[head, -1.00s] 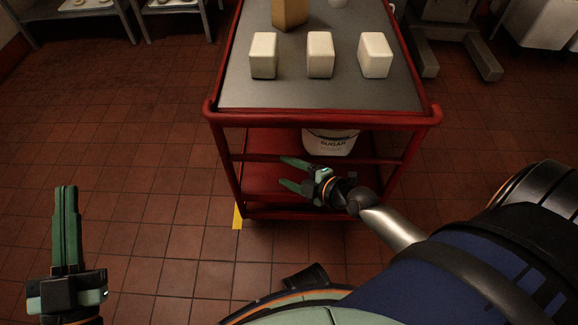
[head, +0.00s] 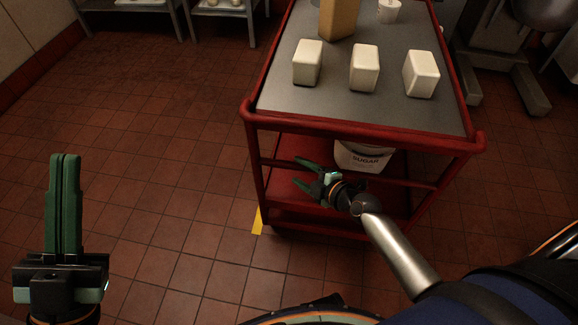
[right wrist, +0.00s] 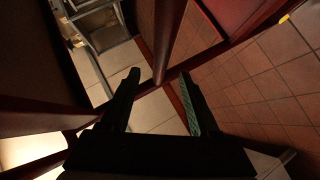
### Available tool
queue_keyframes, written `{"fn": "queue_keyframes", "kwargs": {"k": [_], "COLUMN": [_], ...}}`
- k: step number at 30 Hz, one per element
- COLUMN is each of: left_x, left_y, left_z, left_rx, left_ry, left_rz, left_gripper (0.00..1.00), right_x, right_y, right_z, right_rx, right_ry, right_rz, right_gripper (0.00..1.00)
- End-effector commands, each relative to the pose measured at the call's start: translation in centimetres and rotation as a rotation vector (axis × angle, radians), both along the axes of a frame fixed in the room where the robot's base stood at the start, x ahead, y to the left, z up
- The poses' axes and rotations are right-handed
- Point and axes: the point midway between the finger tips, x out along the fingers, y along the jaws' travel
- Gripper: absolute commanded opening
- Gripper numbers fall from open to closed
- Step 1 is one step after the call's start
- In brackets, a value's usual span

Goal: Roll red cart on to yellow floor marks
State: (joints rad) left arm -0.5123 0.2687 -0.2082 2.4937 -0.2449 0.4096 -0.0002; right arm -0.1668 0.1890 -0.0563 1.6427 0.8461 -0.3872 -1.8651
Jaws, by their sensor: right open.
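The red cart (head: 358,125) stands in front of me in the head view, with a grey top and a lower shelf. A yellow floor mark (head: 257,221) shows beside the foot of its near left leg; it also shows in the right wrist view (right wrist: 284,18). Any other marks are hidden or out of view. My right gripper (head: 300,173) is open at the cart's near side, its fingers above and below a horizontal red rail in the picture. I cannot tell whether they touch it. My left gripper (head: 65,157) is shut and empty, left of the cart.
Three white blocks (head: 364,69), a tan block (head: 339,18) and a white cup (head: 388,11) stand on the cart. A sugar bucket (head: 362,157) sits on its lower shelf. Metal stands rise at the back left and right. The tiled floor left of the cart is clear.

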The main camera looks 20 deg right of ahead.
Motion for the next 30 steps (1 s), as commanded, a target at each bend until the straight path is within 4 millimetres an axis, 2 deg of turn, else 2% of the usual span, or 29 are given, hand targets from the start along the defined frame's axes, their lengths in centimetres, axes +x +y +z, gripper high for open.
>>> {"fn": "queue_keyframes", "kwargs": {"k": [2, 9, 15, 23, 24, 30], "left_x": [-1.2, -1.0, -1.0, -0.9, -0.9, -0.9], "left_y": [-0.2, -0.2, -0.2, -0.2, -0.2, -0.2], "left_z": [0.9, -0.3, -0.5, -0.5, -0.5, -0.5], "left_rx": [0.002, -0.007, -0.011, -0.011, -0.011, -0.011], "left_ry": [-0.068, -0.052, -0.047, -0.046, -0.046, -0.046], "left_rz": [-0.015, -0.024, -0.028, -0.029, -0.029, -0.029], "left_gripper": [0.00, 0.00, 0.00, 0.00, 0.00, 0.00], "right_x": [1.2, 4.3, 5.3, 5.3, 5.3, 5.3], "right_y": [0.5, 1.5, 1.8, 1.8, 1.8, 1.8], "right_z": [-0.6, -2.0, -2.4, -2.4, -2.4, -2.4], "right_rx": [0.006, 0.003, 0.002, 0.001, 0.001, 0.001], "right_ry": [-0.002, -0.001, 0.001, 0.000, 0.000, 0.000], "right_rz": [-0.001, -0.001, -0.001, 0.000, 0.000, 0.000], "right_gripper": [0.62, 0.62, 0.62, 0.62, 0.61, 0.38]}}
